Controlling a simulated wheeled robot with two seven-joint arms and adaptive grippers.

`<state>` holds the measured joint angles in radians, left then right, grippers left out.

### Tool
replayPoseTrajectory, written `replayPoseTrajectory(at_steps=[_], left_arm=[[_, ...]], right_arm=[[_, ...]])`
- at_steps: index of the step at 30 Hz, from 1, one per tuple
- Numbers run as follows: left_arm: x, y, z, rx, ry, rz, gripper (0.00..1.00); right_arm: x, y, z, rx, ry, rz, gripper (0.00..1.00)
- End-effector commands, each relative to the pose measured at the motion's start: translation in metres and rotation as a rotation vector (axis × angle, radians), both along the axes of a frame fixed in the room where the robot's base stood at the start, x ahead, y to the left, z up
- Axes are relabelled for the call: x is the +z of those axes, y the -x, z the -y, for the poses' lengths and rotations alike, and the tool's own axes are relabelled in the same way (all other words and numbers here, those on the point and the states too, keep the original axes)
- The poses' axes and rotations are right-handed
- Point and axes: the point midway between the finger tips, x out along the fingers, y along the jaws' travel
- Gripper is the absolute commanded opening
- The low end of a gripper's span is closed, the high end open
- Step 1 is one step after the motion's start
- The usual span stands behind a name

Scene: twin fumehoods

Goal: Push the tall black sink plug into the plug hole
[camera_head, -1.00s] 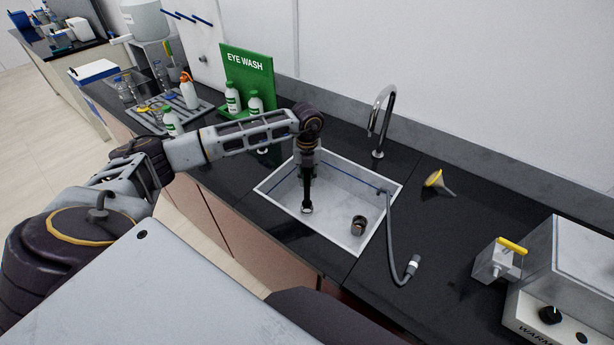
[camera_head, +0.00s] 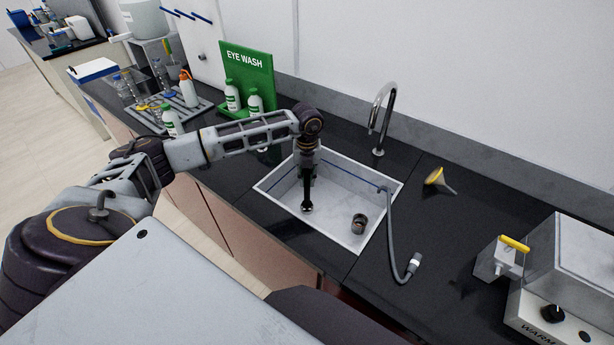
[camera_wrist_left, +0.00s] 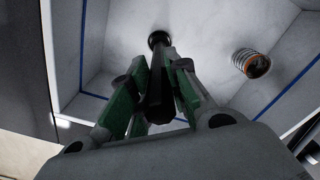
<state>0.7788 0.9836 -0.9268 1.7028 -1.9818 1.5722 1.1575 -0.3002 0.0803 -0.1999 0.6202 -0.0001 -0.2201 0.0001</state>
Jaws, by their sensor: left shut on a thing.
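The tall black sink plug (camera_head: 307,199) stands roughly upright inside the white sink (camera_head: 340,230). My left gripper (camera_head: 308,172) comes down over the sink and is shut on the plug's upper part. In the left wrist view, the green-padded fingers (camera_wrist_left: 158,80) close on either side of the plug (camera_wrist_left: 158,52). The plug's wide dark lower end (camera_wrist_left: 158,40) is at the plug hole on the sink floor and covers it. I cannot tell how deep it sits. My right gripper is not in view.
A small metal cup-like piece (camera_head: 358,224) lies on the sink floor, right of the plug. A faucet (camera_head: 382,115) stands behind the sink. A grey hose (camera_head: 394,240) hangs over its right rim. A yellow funnel (camera_head: 437,180) and a green eye wash stand (camera_head: 247,75) flank the sink.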

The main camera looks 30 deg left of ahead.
Motion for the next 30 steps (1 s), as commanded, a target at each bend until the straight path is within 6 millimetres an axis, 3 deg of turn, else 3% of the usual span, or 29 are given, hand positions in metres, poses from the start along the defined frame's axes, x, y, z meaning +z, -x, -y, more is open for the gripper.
replayPoseTrajectory(at_steps=[30], left_arm=[[-0.016, 0.0, 0.0, 0.0, 0.0, 0.0, 0.0]], right_arm=[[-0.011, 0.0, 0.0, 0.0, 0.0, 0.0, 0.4]])
